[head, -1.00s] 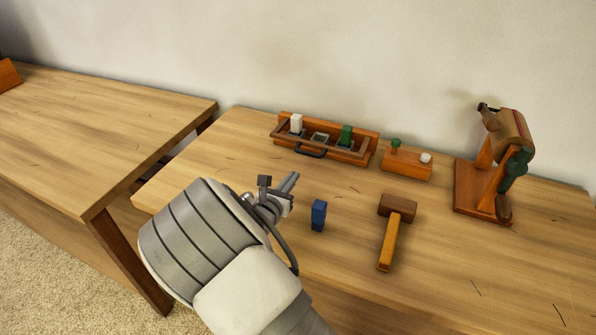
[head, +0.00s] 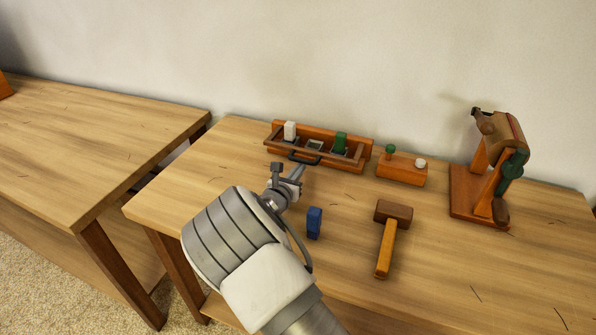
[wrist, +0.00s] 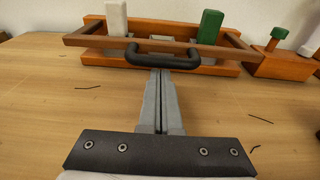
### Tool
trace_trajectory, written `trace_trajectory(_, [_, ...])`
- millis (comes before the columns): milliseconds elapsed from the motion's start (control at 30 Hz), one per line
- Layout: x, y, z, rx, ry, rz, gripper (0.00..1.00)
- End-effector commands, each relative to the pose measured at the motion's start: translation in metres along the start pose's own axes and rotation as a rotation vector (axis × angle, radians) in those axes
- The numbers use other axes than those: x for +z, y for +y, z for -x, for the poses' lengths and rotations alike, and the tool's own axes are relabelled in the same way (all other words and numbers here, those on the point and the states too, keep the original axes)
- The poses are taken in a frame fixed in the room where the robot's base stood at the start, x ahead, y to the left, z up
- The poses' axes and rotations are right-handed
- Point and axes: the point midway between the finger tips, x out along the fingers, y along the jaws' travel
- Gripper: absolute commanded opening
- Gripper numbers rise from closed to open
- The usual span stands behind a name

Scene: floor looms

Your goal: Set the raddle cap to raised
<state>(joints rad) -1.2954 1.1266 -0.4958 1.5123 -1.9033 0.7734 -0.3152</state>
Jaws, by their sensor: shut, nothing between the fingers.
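The raddle (head: 358,145) is an orange wooden rack at the back of the table. A white block (head: 290,131) and a green block (head: 341,141) stand in it. Its cap appears to be the brown wooden frame (wrist: 95,41) with a black handle (wrist: 163,61) at its front. The frame lies low around the blocks, which stick up through it. My gripper (head: 299,169) is shut and empty. In the wrist view, its fingertips (wrist: 160,74) point at the handle's middle from just in front; whether they touch it I cannot tell.
A small orange block (head: 401,170) with a green knob and a white knob is right of the raddle. A winder-like device (head: 484,170) stands further right. A blue block (head: 315,223) and a mallet (head: 387,246) lie nearer. The left table (head: 90,150) is separate.

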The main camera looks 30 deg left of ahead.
Motion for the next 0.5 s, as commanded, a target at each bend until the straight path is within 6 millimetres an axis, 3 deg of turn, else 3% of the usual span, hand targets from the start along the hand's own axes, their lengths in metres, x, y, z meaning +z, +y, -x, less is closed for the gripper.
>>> trace_trajectory(500, [0.012,0.000,0.003,0.000,0.060,0.000,0.00])
